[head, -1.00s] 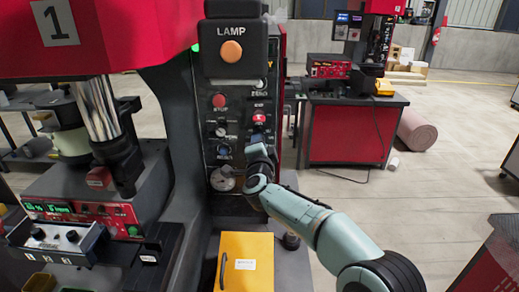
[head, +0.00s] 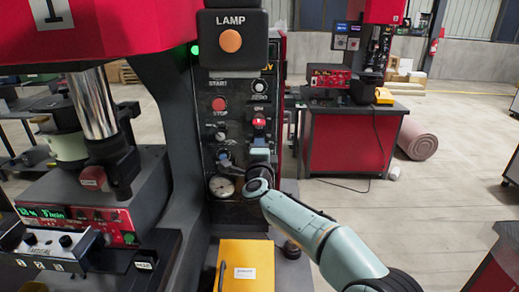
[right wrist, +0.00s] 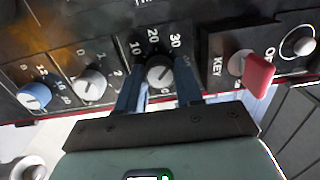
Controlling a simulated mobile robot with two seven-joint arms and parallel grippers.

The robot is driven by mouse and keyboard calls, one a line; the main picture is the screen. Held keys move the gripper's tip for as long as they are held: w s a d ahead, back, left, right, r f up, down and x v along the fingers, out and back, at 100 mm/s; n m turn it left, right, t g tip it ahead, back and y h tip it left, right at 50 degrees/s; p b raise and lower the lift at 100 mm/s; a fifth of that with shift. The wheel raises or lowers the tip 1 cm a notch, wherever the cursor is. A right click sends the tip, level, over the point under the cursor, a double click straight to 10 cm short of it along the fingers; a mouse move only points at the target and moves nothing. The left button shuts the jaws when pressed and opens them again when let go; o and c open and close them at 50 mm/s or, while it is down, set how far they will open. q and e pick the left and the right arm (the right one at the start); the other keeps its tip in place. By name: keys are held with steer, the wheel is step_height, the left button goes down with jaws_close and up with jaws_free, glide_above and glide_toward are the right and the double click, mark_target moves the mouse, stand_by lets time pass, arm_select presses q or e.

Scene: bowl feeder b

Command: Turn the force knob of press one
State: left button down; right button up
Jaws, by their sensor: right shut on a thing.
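Press one (head: 85,35), red with a "1" plate, stands at the left of the head view. Its dark control panel (head: 238,90) faces me in the middle. In the right wrist view, a grey round knob (right wrist: 160,73) has a scale marked 10, 20, 30. My right gripper (right wrist: 160,88) is shut on this knob, one finger on each side. In the head view my right gripper (head: 260,162) is at the lower right of the panel and hides the knob. The knob's name is not readable. My left gripper is out of view.
Beside the gripped knob are a red key switch (right wrist: 259,74), a grey knob (right wrist: 90,84) and a blue knob (right wrist: 35,95). The red stop button (head: 219,104) and a gauge (head: 222,187) are on the panel. A yellow box (head: 245,258) stands below.

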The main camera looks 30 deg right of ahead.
steer(key=o, duration=1)
steer(key=shift+o, duration=0.2)
steer(key=b+v, duration=0.3)
steer(key=v, duration=1)
steer(key=shift+s, duration=0.15)
steer(key=shift+a, duration=0.1)
